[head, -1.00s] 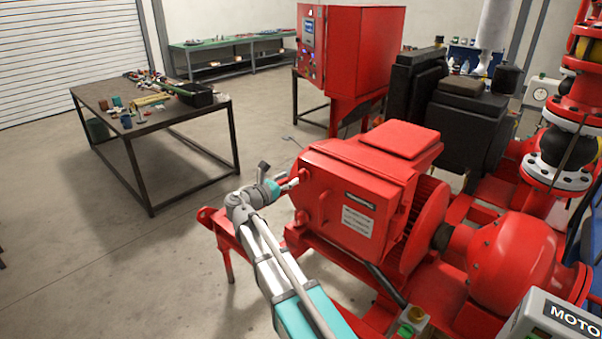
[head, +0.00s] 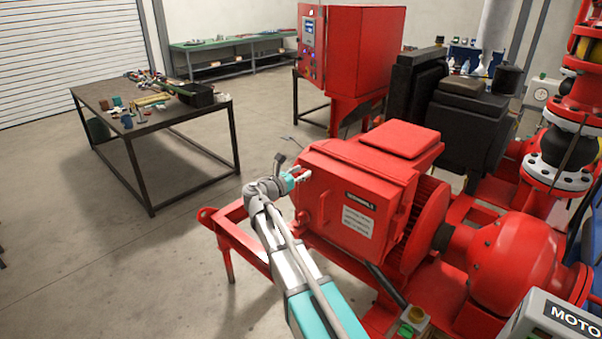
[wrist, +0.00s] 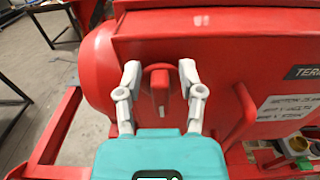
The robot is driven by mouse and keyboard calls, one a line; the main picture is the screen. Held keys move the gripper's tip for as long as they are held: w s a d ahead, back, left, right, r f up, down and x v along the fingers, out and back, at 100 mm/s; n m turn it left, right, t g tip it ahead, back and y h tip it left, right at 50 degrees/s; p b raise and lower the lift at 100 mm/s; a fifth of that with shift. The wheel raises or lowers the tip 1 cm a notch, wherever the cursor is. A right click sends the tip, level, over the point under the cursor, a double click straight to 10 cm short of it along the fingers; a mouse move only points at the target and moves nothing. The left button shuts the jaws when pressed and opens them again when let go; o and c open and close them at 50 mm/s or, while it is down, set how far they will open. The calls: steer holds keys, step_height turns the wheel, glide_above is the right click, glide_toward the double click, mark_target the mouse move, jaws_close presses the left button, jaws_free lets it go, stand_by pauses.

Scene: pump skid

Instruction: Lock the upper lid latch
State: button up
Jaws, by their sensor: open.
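The red terminal box (head: 345,215) sits on top of the red motor, its lid facing my arm. In the wrist view, a red latch (wrist: 160,86) with a pale mark on its handle is on the upper left part of the lid. The handle points downward. My gripper (wrist: 160,75) is open, with one finger on each side of the latch. I cannot tell whether either finger touches it. In the head view my gripper (head: 300,175) is at the box's left upper edge, and the latch there is hidden.
A red lid handle (wrist: 235,115) stands out to the right of the latch. A labelled plate (head: 357,221) is on the lid. Red skid rails (head: 235,240) run below my arm. A table with tools (head: 150,110) stands at left, with clear floor between.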

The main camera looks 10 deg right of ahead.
steer(key=shift+r, duration=0.1)
jaws_close()
